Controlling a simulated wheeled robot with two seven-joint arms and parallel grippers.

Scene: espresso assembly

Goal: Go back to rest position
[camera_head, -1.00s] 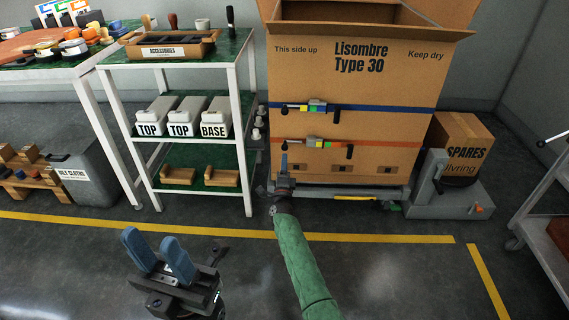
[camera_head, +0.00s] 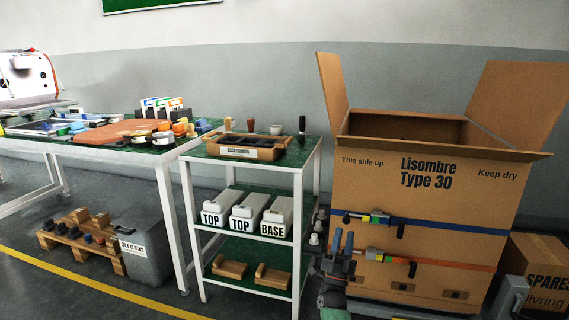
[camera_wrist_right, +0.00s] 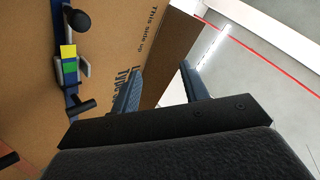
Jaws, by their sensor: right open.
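My right gripper (camera_head: 343,242) is open and empty in front of the left part of the large cardboard box (camera_head: 372,178), with its blue fingers pointing up. In the right wrist view the two blue fingers (camera_wrist_right: 160,66) stand apart with nothing between them. The box's printed side fills the left of that view. I cannot tell the exact gap between gripper and box. My left gripper is not in view.
The box has open flaps, a blue strap (camera_head: 450,226) and an orange strap (camera_head: 440,263). Left of it is a shelf cart (camera_head: 300,190) with an accessories tray (camera_head: 246,147) and labelled containers. A worktable (camera_head: 50,146), a pallet (camera_head: 80,243) and a spares box (camera_head: 540,270) flank them.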

